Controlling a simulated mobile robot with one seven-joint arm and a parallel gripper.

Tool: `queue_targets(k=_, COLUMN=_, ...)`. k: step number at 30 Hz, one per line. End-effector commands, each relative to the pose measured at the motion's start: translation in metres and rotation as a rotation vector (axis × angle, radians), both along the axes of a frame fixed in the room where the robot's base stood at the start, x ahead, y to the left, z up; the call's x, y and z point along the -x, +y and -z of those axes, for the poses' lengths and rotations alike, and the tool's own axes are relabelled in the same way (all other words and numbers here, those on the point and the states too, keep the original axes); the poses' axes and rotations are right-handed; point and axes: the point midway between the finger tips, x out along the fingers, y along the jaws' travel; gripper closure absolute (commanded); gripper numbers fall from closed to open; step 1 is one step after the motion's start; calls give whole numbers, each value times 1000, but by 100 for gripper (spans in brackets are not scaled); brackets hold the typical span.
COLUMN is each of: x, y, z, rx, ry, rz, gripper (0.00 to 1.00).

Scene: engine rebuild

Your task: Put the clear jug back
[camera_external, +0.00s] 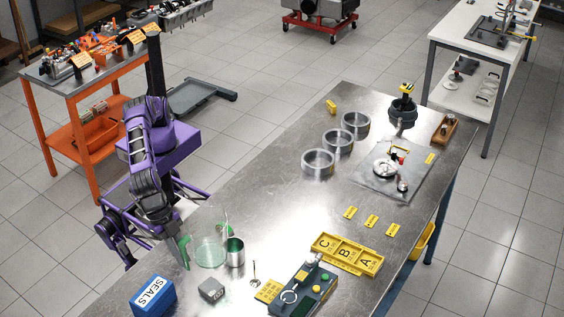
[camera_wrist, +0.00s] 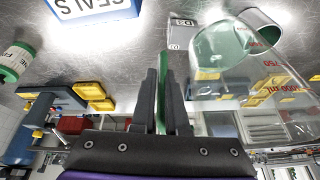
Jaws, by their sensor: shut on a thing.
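The clear jug (camera_external: 209,252) is see-through with a greenish tint and a green handle. It is upright at the near left of the steel bench, beside a metal cup (camera_external: 235,252). I cannot tell whether its base touches the bench. My gripper (camera_external: 181,250) is at the jug's left side, shut on the green handle. In the wrist view the green handle shows between the two dark fingers (camera_wrist: 164,75), and the clear jug (camera_wrist: 222,60) with red markings fills the right side.
A blue SEALS box (camera_external: 152,296) and a grey block (camera_external: 211,289) stand near the jug. A control panel (camera_external: 303,292) and yellow A/B/C trays (camera_external: 346,254) lie to the right. Three metal rings (camera_external: 337,141) stand further back. The bench between jug and rings is clear.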

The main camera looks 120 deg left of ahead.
Motion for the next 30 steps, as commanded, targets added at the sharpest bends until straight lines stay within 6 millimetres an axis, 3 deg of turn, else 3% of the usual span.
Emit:
queue_targets(k=5, x=-32, y=72, z=-5, rx=1, ry=-4, rz=-98, gripper=100)
queue_targets(k=9, x=-51, y=140, z=-8, rx=1, ry=-6, rz=-186, gripper=100)
queue_targets(k=18, x=-59, y=289, z=-10, rx=1, ry=-5, rz=-370, gripper=100)
queue_targets(k=24, x=-49, y=356, z=-8, rx=3, ry=-3, rz=-453, gripper=100)
queue_targets(k=30, x=-40, y=386, z=-4, rx=3, ry=-1, rz=-491, gripper=100)
